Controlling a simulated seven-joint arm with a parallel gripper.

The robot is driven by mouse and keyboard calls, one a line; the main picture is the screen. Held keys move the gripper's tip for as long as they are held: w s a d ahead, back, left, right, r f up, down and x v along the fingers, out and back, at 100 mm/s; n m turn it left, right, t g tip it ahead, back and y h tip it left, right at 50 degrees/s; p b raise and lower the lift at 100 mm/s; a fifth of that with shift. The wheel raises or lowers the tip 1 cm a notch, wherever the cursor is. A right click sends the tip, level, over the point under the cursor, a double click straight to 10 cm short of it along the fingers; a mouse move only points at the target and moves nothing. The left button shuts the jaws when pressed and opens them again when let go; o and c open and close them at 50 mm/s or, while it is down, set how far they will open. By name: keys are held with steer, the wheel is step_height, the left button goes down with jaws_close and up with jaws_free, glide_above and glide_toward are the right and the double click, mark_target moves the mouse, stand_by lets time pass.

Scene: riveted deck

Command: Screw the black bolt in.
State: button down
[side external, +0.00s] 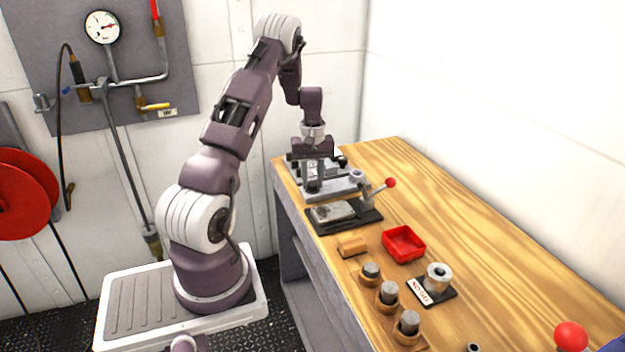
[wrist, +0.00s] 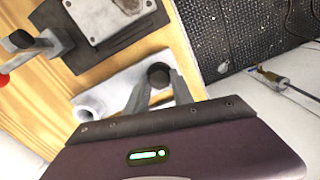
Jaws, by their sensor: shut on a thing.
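The black bolt (wrist: 158,75) shows its round dark head in the wrist view, between the two fingertips of my gripper (wrist: 157,84). My gripper is shut on it. Below the head is a pale grey metal fixture (wrist: 98,103). In the side external view my gripper (side external: 313,184) points down over the grey fixture (side external: 345,186) at the far end of the bench. The bolt is hidden there by the fingers. I cannot tell how deep the bolt sits, as its shank is hidden.
A dark plate with a metal block (side external: 332,211) and a red-knobbed lever (side external: 390,183) stand close by. A red tray (side external: 404,242), a wooden block (side external: 352,245) and several capped cylinders sit nearer on the bench.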

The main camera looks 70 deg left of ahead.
mark_target(313, 183)
steer(key=shift+m, duration=0.3)
steer(key=c, duration=1.1)
jaws_free()
step_height(313, 183, up, 7)
steer(key=shift+r, duration=0.1)
